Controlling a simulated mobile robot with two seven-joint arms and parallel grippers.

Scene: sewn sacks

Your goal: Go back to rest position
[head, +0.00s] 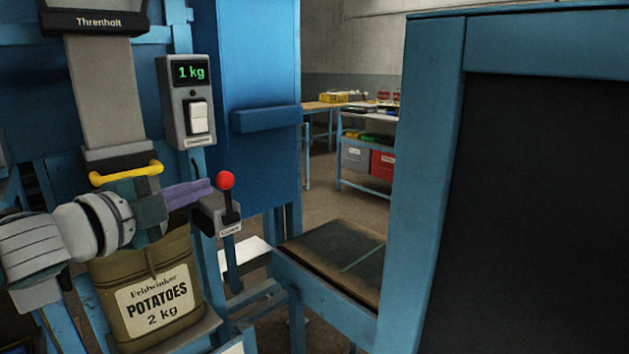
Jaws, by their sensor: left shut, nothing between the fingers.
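My left gripper (208,188) reaches in from the left, in front of the filling machine. Its purple fingers are shut with nothing between them. The fingertips are close to the red-knobbed lever (226,181); I cannot tell whether they touch it. A brown sack (185,258) labelled "Potatoes 2 kg" hangs below the grey spout (105,90), behind and below my gripper. My forearm and wrist hide part of the sack's upper left. My right gripper is not in view.
A yellow handle (126,173) crosses the spout's lower end. A display box (189,100) reads "1 kg" and has a white rocker switch. A blue-framed dark panel (425,180) fills the right. A low blue-framed bench (330,252) and a shelf with bins (368,160) stand beyond.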

